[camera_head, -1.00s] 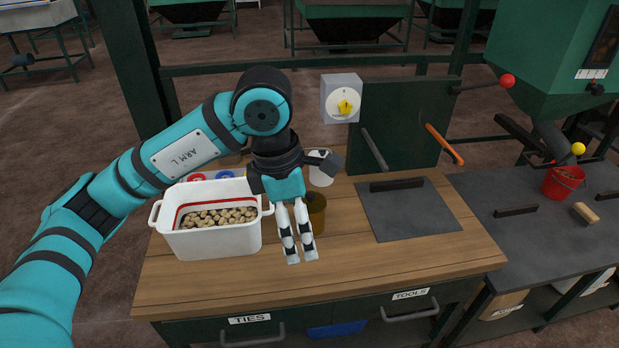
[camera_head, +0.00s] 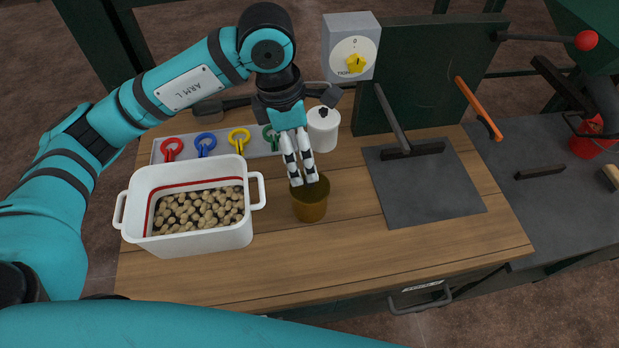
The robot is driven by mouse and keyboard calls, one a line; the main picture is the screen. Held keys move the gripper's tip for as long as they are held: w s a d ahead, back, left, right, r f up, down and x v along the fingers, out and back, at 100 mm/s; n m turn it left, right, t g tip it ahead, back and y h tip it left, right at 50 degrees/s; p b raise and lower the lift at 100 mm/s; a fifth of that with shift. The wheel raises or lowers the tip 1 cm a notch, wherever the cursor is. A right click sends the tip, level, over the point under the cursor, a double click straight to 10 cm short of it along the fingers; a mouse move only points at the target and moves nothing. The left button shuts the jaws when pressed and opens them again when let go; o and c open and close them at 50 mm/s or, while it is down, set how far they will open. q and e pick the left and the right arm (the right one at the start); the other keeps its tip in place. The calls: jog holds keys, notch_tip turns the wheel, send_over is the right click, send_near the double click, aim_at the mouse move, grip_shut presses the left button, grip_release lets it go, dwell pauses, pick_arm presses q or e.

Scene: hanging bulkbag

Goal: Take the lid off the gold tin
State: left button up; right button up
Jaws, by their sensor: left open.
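The gold tin (camera_head: 311,209) stands upright on the wooden worktop, right of the white tub. Its top looks dark brown and is partly hidden behind my fingers. I cannot make out the lid or any knob clearly. My left gripper (camera_head: 303,182) points down at the tin's top, with its two white fingers a little apart. The fingertips overlap the left and middle of the top; I cannot tell whether they touch it. My right gripper is not in view.
A white lidded canister (camera_head: 323,131) stands just behind the tin. The white tub (camera_head: 200,239) of potato-like lumps is at left. Coloured clips, including a yellow one (camera_head: 238,137), lie behind it. A dark plate (camera_head: 425,190) is at right. The front worktop is clear.

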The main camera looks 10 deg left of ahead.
pick_arm(q)
jog(key=p, duration=0.1)
send_over(305, 181)
notch_tip(305, 181, down, 6)
jog(key=shift+a+f, duration=0.1)
jog(key=shift+f, duration=0.15)
jog(key=f, duration=0.1)
jog(key=f+p, duration=0.1)
jog(key=f, duration=0.1)
jog(key=d+f+p, duration=0.1)
jog(key=shift+w+f, duration=0.25)
jog(key=shift+f, duration=0.4)
jog(key=c, duration=0.8)
jog(key=shift+c, duration=0.6)
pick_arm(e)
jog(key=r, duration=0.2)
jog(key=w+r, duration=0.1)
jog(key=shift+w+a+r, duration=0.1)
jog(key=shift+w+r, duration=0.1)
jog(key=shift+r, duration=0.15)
pick_arm(q)
jog(key=shift+r, duration=0.1)
